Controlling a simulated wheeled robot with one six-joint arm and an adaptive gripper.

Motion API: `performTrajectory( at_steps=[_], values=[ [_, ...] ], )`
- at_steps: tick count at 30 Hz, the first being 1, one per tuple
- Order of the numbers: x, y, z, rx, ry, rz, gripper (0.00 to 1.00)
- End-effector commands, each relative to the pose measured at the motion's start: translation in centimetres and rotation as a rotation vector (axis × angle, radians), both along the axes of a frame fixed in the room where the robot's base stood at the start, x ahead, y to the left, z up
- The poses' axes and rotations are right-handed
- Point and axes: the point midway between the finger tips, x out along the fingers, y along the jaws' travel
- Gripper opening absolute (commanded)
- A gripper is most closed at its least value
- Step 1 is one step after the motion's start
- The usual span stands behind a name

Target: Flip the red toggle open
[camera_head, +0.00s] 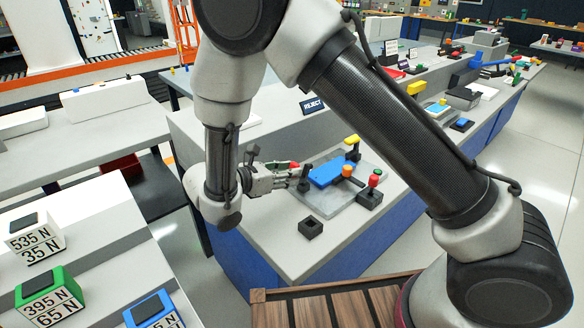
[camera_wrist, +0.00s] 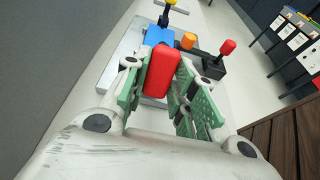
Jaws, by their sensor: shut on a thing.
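A red handle (camera_wrist: 162,70) stands between the green-padded fingers of my gripper (camera_wrist: 160,78) in the wrist view, and the fingers are shut on it. In the head view my gripper (camera_head: 288,177) reaches in from the left. Only a small part of the red handle (camera_head: 294,165) shows there, beside a dark upright piece (camera_head: 305,180). The handle's lower end and pivot are hidden by the fingers. A blue block (camera_head: 325,173) lies just beyond on a grey plate (camera_head: 340,212); the blue block also shows in the wrist view (camera_wrist: 157,36).
A red knob (camera_head: 374,180) on a black base (camera_head: 369,198) stands at the plate's right. An orange knob (camera_head: 347,171) and a yellow handle (camera_head: 352,139) are close by. A dark square socket (camera_head: 311,228) sits in front. A REJECT sign (camera_head: 313,105) stands behind.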

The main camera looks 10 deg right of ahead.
Motion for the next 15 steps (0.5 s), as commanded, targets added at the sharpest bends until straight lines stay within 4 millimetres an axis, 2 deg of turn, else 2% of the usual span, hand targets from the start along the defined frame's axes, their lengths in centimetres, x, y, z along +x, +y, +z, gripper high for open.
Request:
performTrajectory(
  at_steps=[6,15],
  values=[
    [-0.5,0.7,-1.3,-0.148,-0.096,0.001,0.0],
    [-0.8,1.2,-2.4,-0.277,-0.185,0.0,0.0]
  ],
)
